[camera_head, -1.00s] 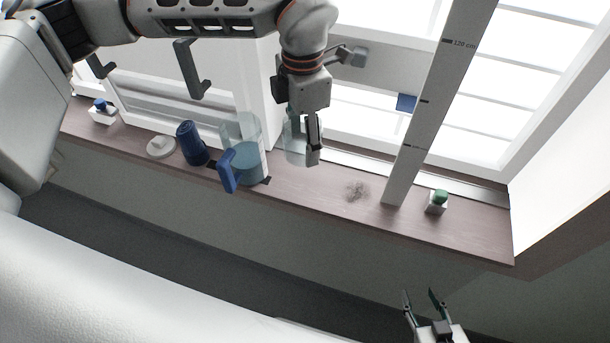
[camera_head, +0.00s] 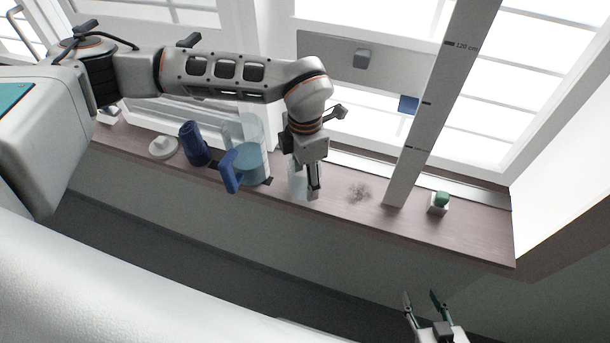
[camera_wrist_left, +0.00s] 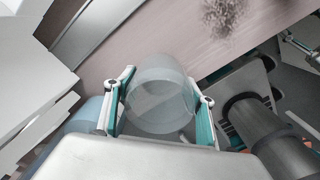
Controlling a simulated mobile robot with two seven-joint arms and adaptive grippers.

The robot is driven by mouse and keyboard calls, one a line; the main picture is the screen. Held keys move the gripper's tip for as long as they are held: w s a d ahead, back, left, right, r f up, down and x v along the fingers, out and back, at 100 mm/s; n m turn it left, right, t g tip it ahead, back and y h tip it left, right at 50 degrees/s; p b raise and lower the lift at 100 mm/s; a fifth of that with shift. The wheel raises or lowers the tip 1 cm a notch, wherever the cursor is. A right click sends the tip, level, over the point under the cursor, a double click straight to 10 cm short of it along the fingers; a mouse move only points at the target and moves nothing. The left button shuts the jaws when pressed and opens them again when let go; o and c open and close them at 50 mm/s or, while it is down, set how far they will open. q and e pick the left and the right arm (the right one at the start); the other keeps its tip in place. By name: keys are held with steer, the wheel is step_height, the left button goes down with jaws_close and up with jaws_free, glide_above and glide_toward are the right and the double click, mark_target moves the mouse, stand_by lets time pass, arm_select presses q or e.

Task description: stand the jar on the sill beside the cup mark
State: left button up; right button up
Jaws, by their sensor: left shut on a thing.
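The jar (camera_head: 298,180) is clear glass and partly hidden behind my left gripper (camera_head: 314,192) in the head view. In the left wrist view the jar (camera_wrist_left: 160,95) sits between the two teal-padded fingers of my left gripper (camera_wrist_left: 162,108), which is shut on it. The jar looks upright, low over the sill (camera_head: 335,190); I cannot tell whether its base touches. A dark smudged mark (camera_head: 359,192), likely the cup mark, lies just right of the jar. It also shows in the wrist view (camera_wrist_left: 226,14). My right gripper (camera_head: 424,301) is open and empty, away from the sill.
A clear jug with a blue handle (camera_head: 231,172) stands close left of the jar. Further left are a dark blue cup (camera_head: 193,144) and a white round object (camera_head: 163,147).

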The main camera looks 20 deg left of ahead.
arm_select(q)
steer(key=o, duration=0.7)
steer(key=shift+f, duration=0.15)
steer(key=o, duration=0.4)
steer(key=shift+o, duration=0.2)
steer(key=shift+r, duration=0.4)
step_height(320, 180, up, 12)
steer(key=shift+f, duration=0.2)
steer(key=shift+s, duration=0.1)
